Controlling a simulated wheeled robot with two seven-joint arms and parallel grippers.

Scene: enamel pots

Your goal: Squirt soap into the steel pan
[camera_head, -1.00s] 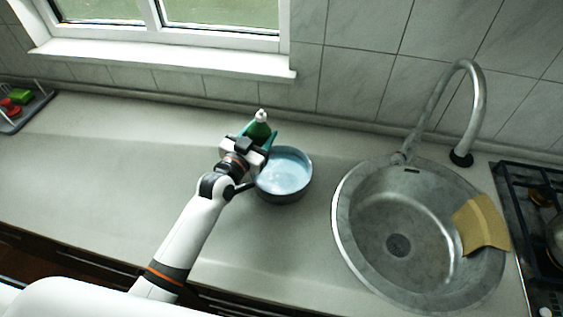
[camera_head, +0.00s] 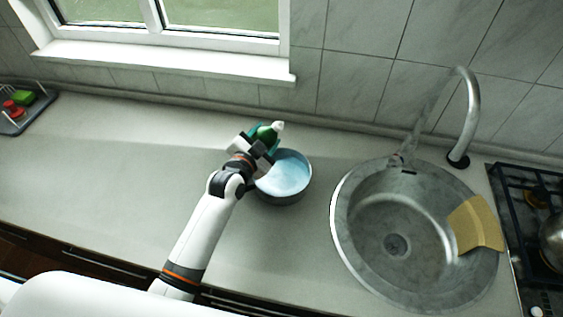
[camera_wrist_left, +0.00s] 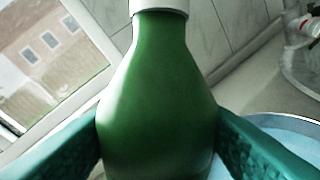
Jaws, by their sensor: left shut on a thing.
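A green soap bottle (camera_head: 266,133) with a white cap is held in my left gripper (camera_head: 262,141), which is shut on it. The bottle tilts to the right, its cap toward the upper right, beside and above the rear left rim of the steel pan (camera_head: 287,197). Pale blue liquid shows in the pan. In the left wrist view the bottle (camera_wrist_left: 158,95) fills the middle between the two teal fingers (camera_wrist_left: 158,150), and part of the pan's blue liquid (camera_wrist_left: 285,135) shows at lower right. No stream from the cap is visible. My right gripper is not in view.
A round steel sink (camera_head: 375,215) with a tall tap (camera_head: 473,115) is right of the pan, a yellow cloth (camera_head: 475,226) over its edge. A gas hob (camera_head: 525,190) stands at far right. A rack (camera_head: 38,112) is at far left. The left counter (camera_head: 110,180) is clear.

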